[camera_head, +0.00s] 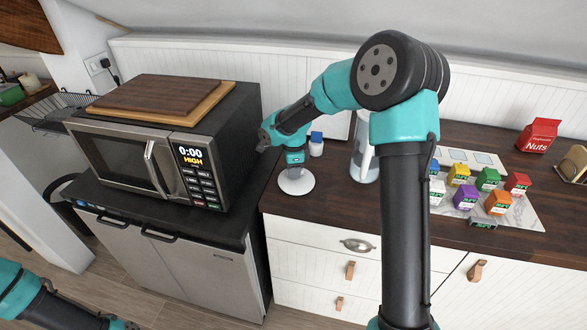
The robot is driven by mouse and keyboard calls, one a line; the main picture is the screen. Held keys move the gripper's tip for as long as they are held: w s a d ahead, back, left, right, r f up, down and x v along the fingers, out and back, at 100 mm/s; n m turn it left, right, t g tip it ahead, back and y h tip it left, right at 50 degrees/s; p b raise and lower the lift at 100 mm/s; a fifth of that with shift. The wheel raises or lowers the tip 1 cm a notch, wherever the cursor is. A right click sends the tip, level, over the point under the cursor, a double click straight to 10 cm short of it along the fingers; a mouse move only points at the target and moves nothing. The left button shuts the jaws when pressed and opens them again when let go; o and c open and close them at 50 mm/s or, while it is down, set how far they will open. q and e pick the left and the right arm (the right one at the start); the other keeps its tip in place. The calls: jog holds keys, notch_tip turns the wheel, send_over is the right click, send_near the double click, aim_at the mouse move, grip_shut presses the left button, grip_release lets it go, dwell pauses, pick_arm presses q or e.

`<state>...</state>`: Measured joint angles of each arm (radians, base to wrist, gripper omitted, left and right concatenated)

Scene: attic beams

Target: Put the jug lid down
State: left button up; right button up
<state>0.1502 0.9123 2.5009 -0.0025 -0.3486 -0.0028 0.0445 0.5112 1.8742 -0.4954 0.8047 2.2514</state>
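The jug lid (296,184), a round white disc, is at the left end of the dark wooden counter, near its front edge. My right gripper (295,168) points down over its middle and appears shut on it, hiding the grip point. I cannot tell whether the lid touches the counter or hangs just above it. The clear jug (362,160) with a white handle stands to the right, partly hidden behind my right arm.
A microwave (130,160) with wooden boards (160,97) on top stands left of the lid. A small blue-capped container (316,144) stands behind it. Several coloured boxes (465,197) on a pale board and a red nuts bag (538,135) are right.

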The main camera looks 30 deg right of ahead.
jog(key=shift+o, duration=1.3)
notch_tip(320, 180, up, 12)
jog(key=shift+r, duration=0.15)
